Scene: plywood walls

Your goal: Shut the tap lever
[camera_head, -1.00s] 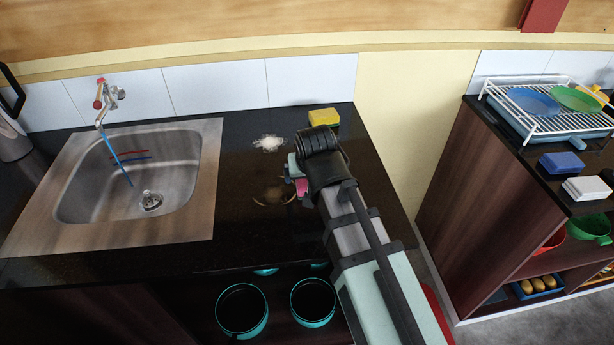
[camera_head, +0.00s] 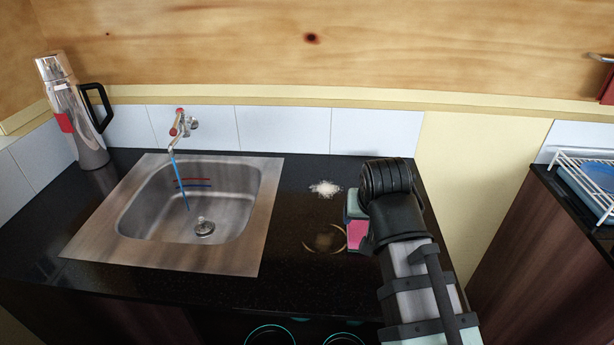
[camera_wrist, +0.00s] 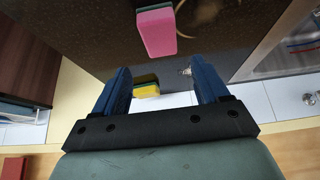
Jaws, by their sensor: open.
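The wall tap (camera_head: 185,125) with its red lever (camera_head: 179,115) stands behind the steel sink (camera_head: 262,220). A blue stream (camera_head: 181,178) runs from its spout into the basin. My gripper (camera_wrist: 162,88) is open and empty in the wrist view, its two blue fingers apart. In the head view my arm hides most of it, over the counter right of the sink and well away from the tap. A small metal fitting (camera_wrist: 310,98) at the right edge of the wrist view may be part of the tap; I cannot tell.
A pink block (camera_wrist: 156,32) is near my gripper on the counter, also in the head view (camera_head: 355,235). A yellow sponge (camera_wrist: 147,89) shows beyond the fingers. White powder (camera_head: 325,188) lies right of the sink. A steel flask (camera_head: 75,115) stands at the left.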

